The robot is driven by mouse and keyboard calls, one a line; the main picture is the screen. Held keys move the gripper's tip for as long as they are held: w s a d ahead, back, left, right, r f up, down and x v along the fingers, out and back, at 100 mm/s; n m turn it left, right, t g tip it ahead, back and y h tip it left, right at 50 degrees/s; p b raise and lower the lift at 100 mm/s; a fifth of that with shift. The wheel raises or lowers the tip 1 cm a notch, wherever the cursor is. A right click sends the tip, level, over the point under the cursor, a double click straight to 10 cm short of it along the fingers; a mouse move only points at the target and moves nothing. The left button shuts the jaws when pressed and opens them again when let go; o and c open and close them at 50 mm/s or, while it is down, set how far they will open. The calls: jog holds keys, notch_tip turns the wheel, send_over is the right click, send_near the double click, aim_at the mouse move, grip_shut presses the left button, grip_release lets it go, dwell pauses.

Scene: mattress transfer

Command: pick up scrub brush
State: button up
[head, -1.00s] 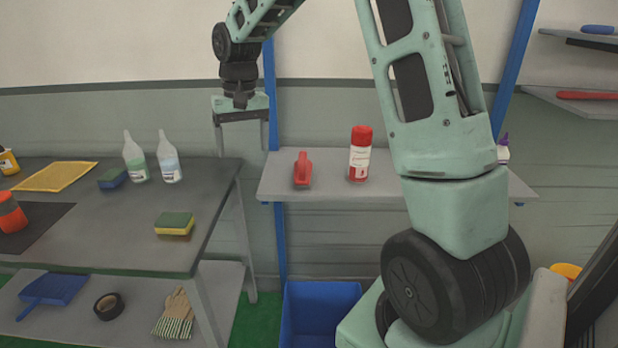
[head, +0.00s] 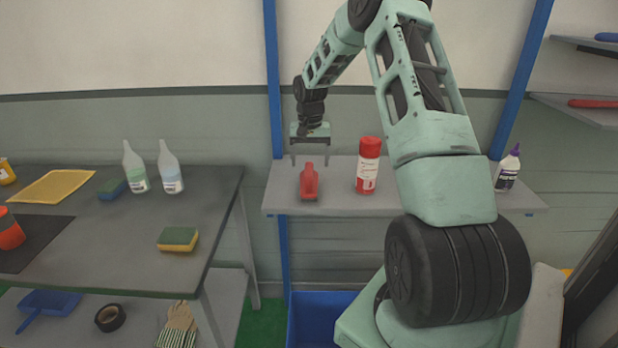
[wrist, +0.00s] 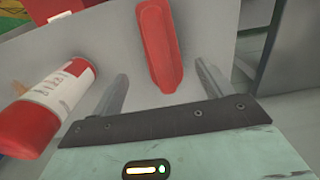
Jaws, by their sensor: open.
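The scrub brush (head: 309,183) has a red handle and stands on the grey wall shelf, left of a red and white can. My gripper (head: 310,163) is open and empty, with its fingers pointing down, just above and behind the brush in the head view.
A red-capped can (head: 368,166) stands close to the right of the brush; it also shows in the wrist view (wrist: 50,100). A purple-capped bottle (head: 507,170) is at the right end of the shelf (head: 440,203). A table (head: 120,235) with bottles and sponges is at left.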

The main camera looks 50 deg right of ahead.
aim_at(309, 167)
jog(key=shift+w+f+p, duration=0.2)
jog(key=shift+f+p, duration=1.25)
jog(key=shift+f, duration=1.85)
jog(key=c, duration=1.1)
